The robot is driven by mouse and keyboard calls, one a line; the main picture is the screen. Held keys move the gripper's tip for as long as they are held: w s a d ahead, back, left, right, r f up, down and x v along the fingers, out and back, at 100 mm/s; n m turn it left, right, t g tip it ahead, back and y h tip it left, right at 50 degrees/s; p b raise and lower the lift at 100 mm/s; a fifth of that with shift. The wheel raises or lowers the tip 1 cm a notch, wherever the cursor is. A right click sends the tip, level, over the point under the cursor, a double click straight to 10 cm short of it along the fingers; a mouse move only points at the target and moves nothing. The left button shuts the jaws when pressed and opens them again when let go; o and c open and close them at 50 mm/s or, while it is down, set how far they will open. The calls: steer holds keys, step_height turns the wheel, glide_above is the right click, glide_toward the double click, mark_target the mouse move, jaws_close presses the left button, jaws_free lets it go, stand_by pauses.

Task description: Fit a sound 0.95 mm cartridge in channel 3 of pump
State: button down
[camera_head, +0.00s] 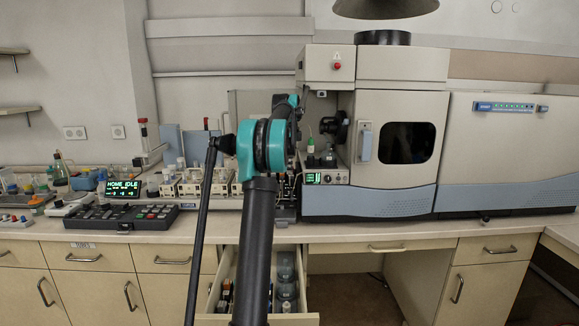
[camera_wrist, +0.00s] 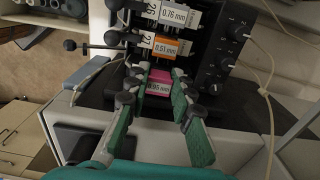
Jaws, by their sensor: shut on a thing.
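In the wrist view a pink and white cartridge (camera_wrist: 158,78), its label partly covered but seeming to read 0.95 mm, lies between the green-padded fingers of my gripper (camera_wrist: 158,88), which is shut on it. It sits in line with the pump (camera_wrist: 220,65), just below an orange-labelled 0.51 mm cartridge (camera_wrist: 165,46). A white-labelled 0.76 mm cartridge (camera_wrist: 178,16) is above that. I cannot tell whether the held cartridge is fully seated. In the head view my arm hides the gripper and most of the pump.
In the head view an open drawer (camera_head: 300,319) with bottles stands below the bench, under my arm. The spectrometer (camera_head: 405,190) is to the right. A display reading HOME IDLE (camera_head: 123,188) and a black control panel (camera_head: 122,217) are at left. Thin tubes (camera_wrist: 270,115) hang beside the pump.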

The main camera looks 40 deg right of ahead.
steer(key=shift+f, duration=1.25)
steer(key=c, duration=1.2)
jaws_free()
step_height(320, 180, up, 12)
steer(key=shift+r, duration=0.1)
steer(key=shift+s+a, duration=0.1)
